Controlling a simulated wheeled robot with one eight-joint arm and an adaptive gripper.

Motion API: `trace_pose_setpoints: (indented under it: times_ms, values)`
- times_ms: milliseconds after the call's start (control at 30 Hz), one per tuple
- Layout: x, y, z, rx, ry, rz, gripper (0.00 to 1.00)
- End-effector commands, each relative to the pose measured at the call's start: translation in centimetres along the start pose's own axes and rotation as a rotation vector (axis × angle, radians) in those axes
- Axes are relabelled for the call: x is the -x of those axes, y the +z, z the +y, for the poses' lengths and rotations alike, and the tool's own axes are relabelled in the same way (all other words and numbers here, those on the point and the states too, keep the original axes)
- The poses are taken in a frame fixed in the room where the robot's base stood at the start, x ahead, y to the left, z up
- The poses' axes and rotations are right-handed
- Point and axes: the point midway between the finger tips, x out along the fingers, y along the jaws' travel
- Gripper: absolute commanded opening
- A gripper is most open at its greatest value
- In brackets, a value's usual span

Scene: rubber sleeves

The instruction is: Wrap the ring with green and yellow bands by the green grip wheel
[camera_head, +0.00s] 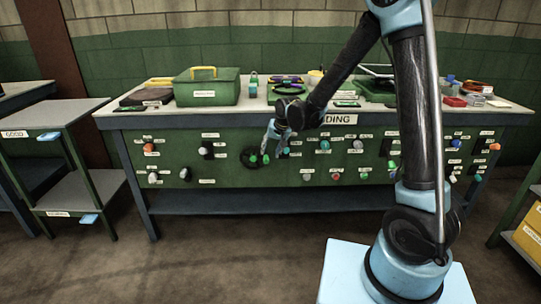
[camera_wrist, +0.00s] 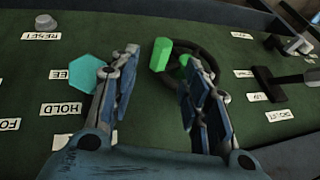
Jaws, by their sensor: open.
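The green grip wheel is a dark handwheel (camera_wrist: 208,56) with a green grip (camera_wrist: 160,54) standing out from its rim, on the green panel. It also shows small on the panel front in the head view (camera_head: 266,158). My gripper (camera_wrist: 163,64) is open and empty in front of the panel. In the wrist view its right finger overlaps the wheel and its left finger is beside a teal hexagonal knob. In the head view my gripper (camera_head: 277,138) is just above and right of the wheel. Dark rings with purple and yellow (camera_head: 287,81) lie on the bench top; I cannot make out a green-and-yellow-banded ring.
The teal knob (camera_wrist: 87,73) and a black lever (camera_wrist: 270,82) stand out either side of the wheel. The panel holds several other knobs. A shelf cart (camera_head: 62,113) is left.

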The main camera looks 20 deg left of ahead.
Motion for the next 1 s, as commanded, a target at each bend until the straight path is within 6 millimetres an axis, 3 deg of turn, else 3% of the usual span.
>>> trace_pose_setpoints:
  times_ms: [400, 867, 1000]
  values:
    - [4.5, -0.1, 0.1, -0.001, 0.0, 0.0, 0.43]
    - [5.3, -0.1, 0.2, -0.002, 0.001, 0.0, 0.43]
    - [5.6, -0.1, 0.5, -0.004, 0.003, 0.0, 0.14]
